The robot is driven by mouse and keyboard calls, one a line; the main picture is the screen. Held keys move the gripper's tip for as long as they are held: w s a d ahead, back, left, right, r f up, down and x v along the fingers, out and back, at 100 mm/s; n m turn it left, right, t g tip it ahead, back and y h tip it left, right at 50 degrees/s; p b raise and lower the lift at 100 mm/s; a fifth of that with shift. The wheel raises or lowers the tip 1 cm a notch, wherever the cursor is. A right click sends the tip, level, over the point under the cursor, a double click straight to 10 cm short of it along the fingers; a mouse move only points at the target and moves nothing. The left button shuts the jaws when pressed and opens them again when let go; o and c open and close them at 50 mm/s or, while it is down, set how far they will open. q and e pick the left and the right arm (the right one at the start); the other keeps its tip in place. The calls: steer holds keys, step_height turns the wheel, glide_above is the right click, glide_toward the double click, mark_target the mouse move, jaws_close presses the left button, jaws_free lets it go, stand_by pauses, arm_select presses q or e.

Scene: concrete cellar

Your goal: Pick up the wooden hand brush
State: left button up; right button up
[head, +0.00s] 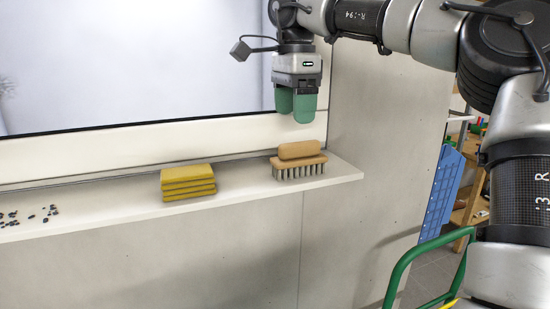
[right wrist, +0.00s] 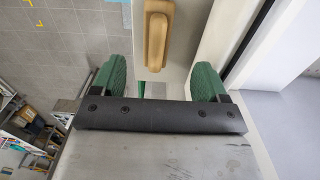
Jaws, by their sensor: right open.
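The wooden hand brush (head: 299,161) stands on the white ledge near its right end, bristles down, with a rounded tan grip on top. My right gripper (head: 296,104) hangs above the brush with its green fingers pointing down. It is empty and clear of the brush. In the right wrist view the brush (right wrist: 157,35) lies ahead of the fingers, its long side running away from the gripper. The green fingers (right wrist: 168,85) are spread wide apart there. My left gripper is in neither view.
The white ledge (head: 240,195) runs below a window (head: 130,60). A stack of yellow sponges (head: 188,183) sits left of the brush, and small dark bits (head: 30,216) lie at the far left. A green rail (head: 395,275) and a blue panel (head: 440,195) stand to the right.

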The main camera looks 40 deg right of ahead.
glide_above(299, 157)
steer(key=w, duration=0.1)
steer(key=f, duration=0.4)
steer(key=shift+d, duration=0.35)
steer(key=shift+f, duration=0.4)
steer(key=shift+w+a+f+p, duration=0.1)
steer(key=shift+f+p, duration=0.45)
steer(key=f, duration=0.1)
steer(key=f+p, duration=0.1)
steer(key=f, duration=0.1)
steer(key=shift+s+d+f, duration=0.2)
steer(key=shift+d+f, duration=0.05)
steer(key=shift+f, duration=0.5)
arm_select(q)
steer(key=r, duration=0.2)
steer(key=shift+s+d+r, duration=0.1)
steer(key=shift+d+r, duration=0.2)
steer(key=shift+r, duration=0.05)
arm_select(e)
steer(key=shift+a, duration=0.1)
steer(key=shift+c, duration=1.3)
steer(key=c, duration=0.8)
steer(key=shift+o, duration=0.2)
